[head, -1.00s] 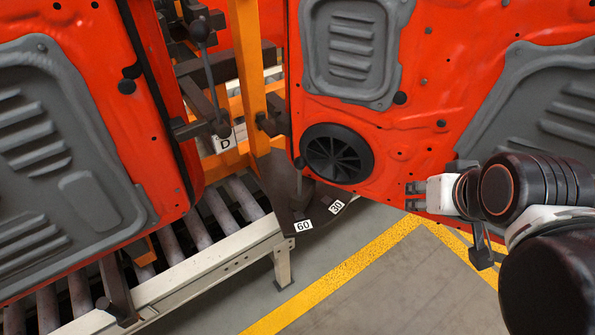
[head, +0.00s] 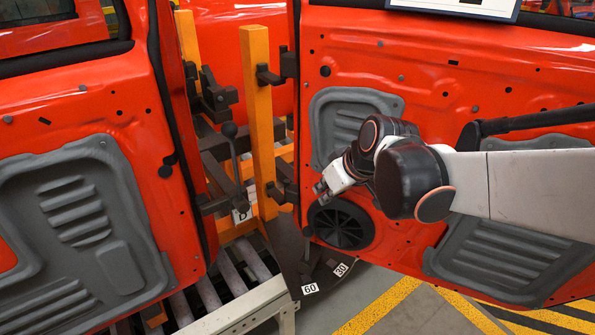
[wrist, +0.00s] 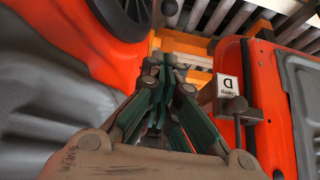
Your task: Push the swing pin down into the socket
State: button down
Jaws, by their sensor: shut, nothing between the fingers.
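The swing pin (head: 307,233) looks to be the small dark knob on a thin upright rod at the lower corner of the right orange-red door, left of the round black speaker grille. It stands over a dark plate (head: 322,277) with labels 60 and 30. The socket and the pin's depth cannot be made out. My gripper (head: 321,190) is shut and empty, above the pin and apart from it, in front of the door. In the wrist view my gripper (wrist: 157,65) has its fingers together; a dark knob (wrist: 170,8) beyond the tips may be the pin.
The right door (head: 290,205) stands close behind my gripper. A clamp lever with a ball knob (head: 229,130) and a label D (head: 241,215) are left of it, by an orange post (head: 258,120). The left door (head: 185,240) and conveyor rollers (head: 235,275) lie farther left.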

jog(key=b, duration=0.3)
send_over(309, 228)
jog(key=w, duration=0.1)
jog(key=f, duration=0.5)
jog(key=a+f, duration=0.1)
jog(key=f, duration=0.2)
jog(key=shift+w+f, duration=0.2)
jog(key=shift+f, duration=0.15)
jog(key=shift+s+d+f+b, duration=0.1)
jog(key=shift+f+b, duration=0.05)
jog(key=shift+f, duration=0.4)
jog(key=shift+s+d+f+b, duration=0.1)
jog(key=shift+f+b, duration=0.05)
jog(key=shift+f, duration=0.4)
jog(key=shift+s+d+f, duration=0.15)
jog(key=shift+s+f, duration=0.05)
jog(key=shift+f, duration=0.5)
notch_tip(309, 228, down, 5)
jog(key=b, duration=0.4)
jog(key=shift+s, duration=0.1)
jog(key=shift+r, duration=0.1)
